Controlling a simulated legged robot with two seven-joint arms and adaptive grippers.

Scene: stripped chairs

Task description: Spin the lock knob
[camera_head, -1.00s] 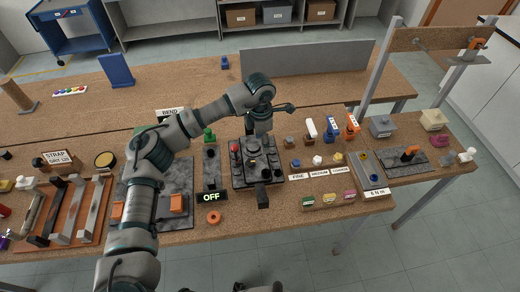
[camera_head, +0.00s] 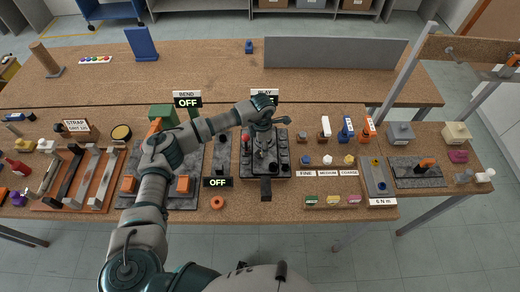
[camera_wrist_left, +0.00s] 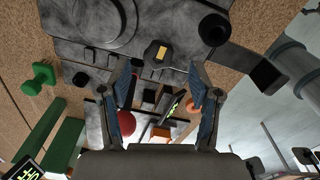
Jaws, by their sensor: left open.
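My left gripper (camera_head: 264,142) reaches over a dark grey panel (camera_head: 283,171) that carries several knobs and buttons. It hides much of the panel's middle in the head view. In the left wrist view the gripper (camera_wrist_left: 160,88) is open, with its two fingers apart and nothing seen between the tips. A small dark knob with a yellow mark (camera_wrist_left: 157,52) lies just beyond the fingertips, roughly centred between them. I cannot tell whether it is the lock knob, or whether a finger touches it. A red ball-shaped part (camera_wrist_left: 126,123) shows beside the left finger. My right gripper is not in view.
A black block (camera_head: 265,189) sticks out from the panel's front. An OFF display (camera_head: 217,182) and an orange ring (camera_head: 217,203) lie left of it. Several small blocks and knobs stand to the right. The rear table (camera_head: 200,65) is mostly clear.

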